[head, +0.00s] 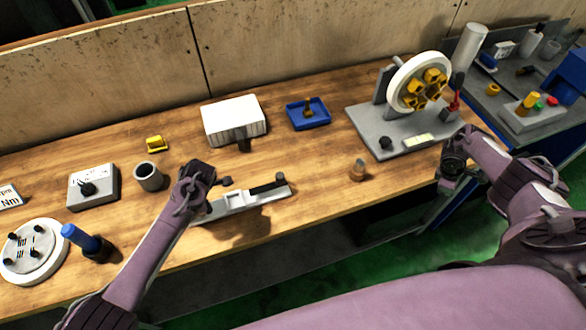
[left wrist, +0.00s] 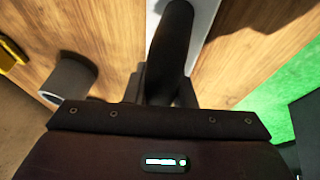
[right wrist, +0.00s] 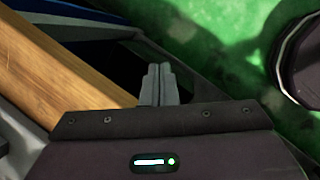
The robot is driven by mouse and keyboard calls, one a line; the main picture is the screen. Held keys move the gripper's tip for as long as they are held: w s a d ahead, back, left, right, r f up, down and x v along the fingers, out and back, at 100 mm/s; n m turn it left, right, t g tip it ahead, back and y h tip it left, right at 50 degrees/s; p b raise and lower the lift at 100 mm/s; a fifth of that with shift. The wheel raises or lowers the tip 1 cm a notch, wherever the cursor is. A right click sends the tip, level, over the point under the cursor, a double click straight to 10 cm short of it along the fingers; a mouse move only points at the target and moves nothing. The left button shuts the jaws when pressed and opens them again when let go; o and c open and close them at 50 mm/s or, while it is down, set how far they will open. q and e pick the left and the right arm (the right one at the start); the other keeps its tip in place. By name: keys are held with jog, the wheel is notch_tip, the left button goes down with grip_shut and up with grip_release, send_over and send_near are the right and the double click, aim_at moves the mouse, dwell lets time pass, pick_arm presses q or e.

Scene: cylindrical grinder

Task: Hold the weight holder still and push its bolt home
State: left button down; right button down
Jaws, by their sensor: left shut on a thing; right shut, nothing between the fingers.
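A long grey holder (head: 250,199), which looks like the weight holder, lies near the front edge of the table. Black pieces sit on it, including a dark bolt-like part (head: 268,187) toward its right end. My left gripper (head: 212,184) is at its left end, shut on a dark part (left wrist: 174,45) above the pale bar (left wrist: 203,25) in the left wrist view. The fingers hide most of the grip. I cannot tell whether the holder rests flat. My right gripper (head: 452,165) is shut and empty beyond the table's right front edge; its closed fingers (right wrist: 158,85) show in the right wrist view.
A small brown piece (head: 358,170) stands right of the holder. A grey cup (head: 148,177) is left of my left gripper. A white box (head: 232,112), a blue tray (head: 297,122) and a wheel stand (head: 365,130) are behind. Table between holder and stand is mostly clear.

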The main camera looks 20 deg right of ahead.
jog(key=w+d+r+m+t+y, duration=0.15)
jog(key=w+r, duration=0.25)
jog(key=r, duration=0.5)
jog(key=w+d+r+m, duration=0.15)
jog(key=w+r, duration=0.25)
jog(key=r, duration=0.5)
pick_arm(q)
jog(key=shift+s, duration=0.1)
pick_arm(e)
jog(key=w+a+f+t+y, duration=0.1)
jog(key=w+a+y, duration=0.1)
jog(key=w+a, duration=0.5)
jog(key=w+a+f+t+y, duration=0.2)
jog(key=a, duration=0.9)
jog(key=a+r+y, duration=0.1)
jog(key=a+y, duration=0.4)
jog(key=a, duration=1.7)
jog(key=shift+w+r, duration=0.15)
jog(key=shift+r, duration=0.1)
